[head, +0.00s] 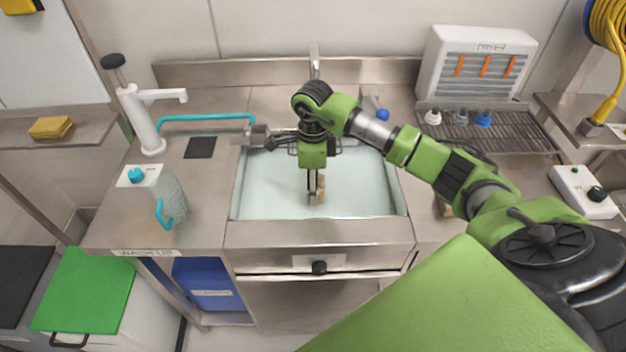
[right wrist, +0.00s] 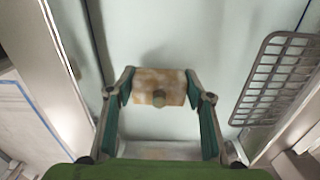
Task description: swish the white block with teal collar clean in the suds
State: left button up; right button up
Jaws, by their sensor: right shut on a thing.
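My right gripper (head: 316,198) points down into the sink and is shut on a small block (head: 322,190). In the right wrist view the block (right wrist: 160,87) sits between the two fingertips, pale with brown stains and a round stud on its face. I cannot make out a teal collar on it. The sink basin (head: 270,200) is pale blue-green; I see no clear foam, and cannot tell whether the block touches liquid or the floor. My left gripper is not in view.
A wire basket (right wrist: 275,80) hangs at the sink's side. A soap pump (head: 140,115) and a ribbed teal-handled jug (head: 170,195) stand on the left counter. A drying rack (head: 480,132) with several small pieces and a dryer (head: 475,65) stand at the right.

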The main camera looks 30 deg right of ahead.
notch_tip(320, 180, down, 10)
jog(key=b, duration=0.7)
jog(key=shift+r, duration=0.25)
jog(key=shift+s+d, duration=0.4)
jog(key=shift+d, duration=0.25)
jog(key=shift+s+d, duration=0.4)
jog(key=shift+d, duration=0.25)
jog(key=shift+w+a, duration=0.1)
jog(key=shift+a, duration=0.05)
jog(key=shift+w+a+b, duration=0.2)
jog(key=shift+w+a, duration=0.3)
jog(key=shift+a, duration=0.3)
jog(key=shift+w+a+b, duration=0.2)
jog(key=shift+w+a, duration=0.35)
jog(key=shift+a, duration=0.3)
jog(key=shift+w+a+b, duration=0.2)
jog(key=shift+w+a, duration=0.3)
jog(key=shift+a, duration=0.3)
jog(key=shift+s+d, duration=0.1)
jog(key=shift+s+d, duration=0.5)
jog(key=shift+d, duration=0.3)
jog(key=shift+s+d, duration=0.55)
jog(key=shift+d, duration=0.3)
jog(key=shift+s+d, duration=0.5)
jog(key=shift+d, duration=0.3)
jog(key=shift+w, duration=0.1)
